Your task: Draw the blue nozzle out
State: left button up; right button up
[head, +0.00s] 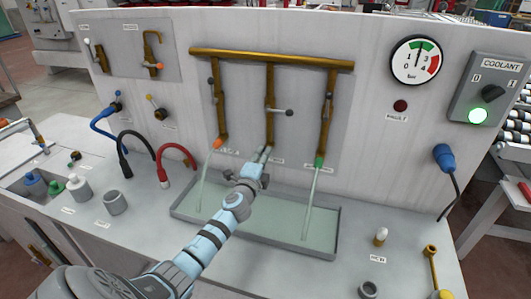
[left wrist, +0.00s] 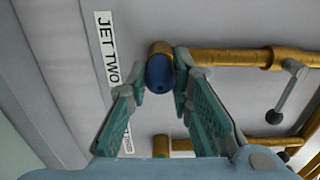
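The blue nozzle (left wrist: 158,74) sits in the lower end of the middle brass pipe (head: 269,108), beside the label JET TWO (left wrist: 106,50) in the left wrist view. My left gripper (head: 264,156) is at the foot of that pipe and hides the nozzle in the head view. In the left wrist view its two fingers (left wrist: 160,92) stand on either side of the nozzle. They look open, with a narrow gap on the left; contact on the right is unclear. My right gripper is not in view.
An orange nozzle (head: 217,143) and a green nozzle (head: 319,162) flank the middle pipe, each with water streaming into the grey trough (head: 306,249). The middle pipe's lever (head: 281,112) points sideways. Hoses (head: 176,148) and a grey cup (head: 115,203) stand left.

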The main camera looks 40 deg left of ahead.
pick_arm(q)
grip_shut()
jog(key=shift+s, duration=0.1)
jog(key=shift+s+d, duration=0.2)
jog(key=shift+s, duration=0.3)
jog(key=shift+p+v, duration=0.55)
jog(key=shift+v, duration=1.4)
jog(key=v, duration=1)
